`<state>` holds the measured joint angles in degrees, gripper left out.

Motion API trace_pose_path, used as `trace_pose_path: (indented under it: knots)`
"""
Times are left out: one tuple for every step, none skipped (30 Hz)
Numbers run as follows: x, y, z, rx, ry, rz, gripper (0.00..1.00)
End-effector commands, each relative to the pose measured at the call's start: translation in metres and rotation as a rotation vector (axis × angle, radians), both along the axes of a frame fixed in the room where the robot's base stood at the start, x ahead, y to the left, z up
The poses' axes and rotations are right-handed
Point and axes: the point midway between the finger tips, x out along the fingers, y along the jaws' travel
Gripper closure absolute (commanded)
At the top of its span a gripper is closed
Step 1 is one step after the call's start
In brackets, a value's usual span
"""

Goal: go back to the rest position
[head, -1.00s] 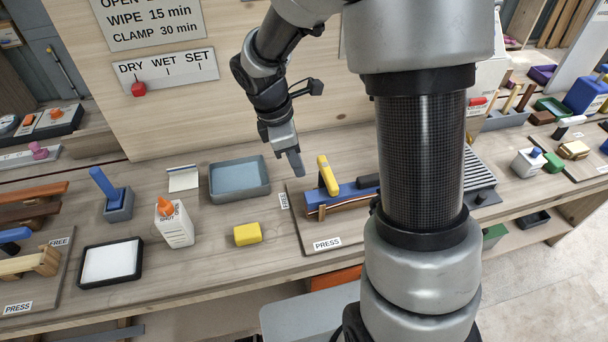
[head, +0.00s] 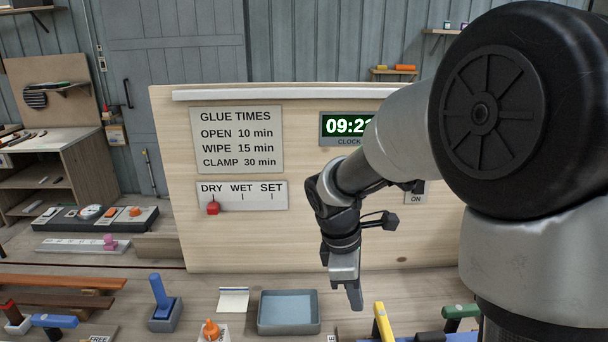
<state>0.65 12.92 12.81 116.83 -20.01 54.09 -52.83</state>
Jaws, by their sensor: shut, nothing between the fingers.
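My gripper (head: 354,294) hangs pointing down in front of the wooden back panel, just right of the grey-blue tray and above the bench. Its fingers are together with nothing between them. My arm reaches in from the right and hides part of the clock and the right side of the panel.
The grey tray (head: 289,331) stands on the bench, with a notepad (head: 233,299) and a blue-handled tool in a holder (head: 165,310) to its left. A yellow handle (head: 383,322) rises right of my gripper. The wooden panel (head: 380,225) stands behind, with a glue times sign (head: 237,140).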

Motion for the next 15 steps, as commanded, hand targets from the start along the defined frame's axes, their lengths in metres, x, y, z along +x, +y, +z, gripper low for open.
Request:
trace_pose_path:
  knots:
    - [-0.008, -0.004, 0.022, 0.008, -0.052, -0.073, 1.0]
    - [-0.013, -0.006, 0.032, 0.017, -0.082, -0.126, 1.0]
    - [-0.022, -0.009, 0.047, 0.032, -0.125, -0.204, 1.0]
    - [-0.029, -0.011, 0.058, 0.045, -0.158, -0.265, 1.0]
    - [-0.036, -0.013, 0.068, 0.061, -0.191, -0.329, 1.0]
    - [-0.046, -0.016, 0.08, 0.085, -0.232, -0.41, 1.0]
    - [-0.054, -0.017, 0.089, 0.105, -0.261, -0.471, 1.0]
    - [-0.062, -0.019, 0.097, 0.125, -0.291, -0.532, 1.0]
    - [-0.072, -0.02, 0.107, 0.157, -0.33, -0.612, 1.0]
    - [-0.08, -0.021, 0.114, 0.183, -0.358, -0.674, 1.0]
    - [-0.088, -0.022, 0.12, 0.209, -0.385, -0.734, 1.0]
    - [-0.098, -0.022, 0.128, 0.249, -0.417, -0.812, 1.0]
    - [-0.105, -0.022, 0.132, 0.277, -0.439, -0.867, 1.0]
    - [-0.112, -0.022, 0.137, 0.308, -0.46, -0.921, 1.0]
    - [-0.121, -0.022, 0.142, 0.347, -0.484, -0.987, 1.0]
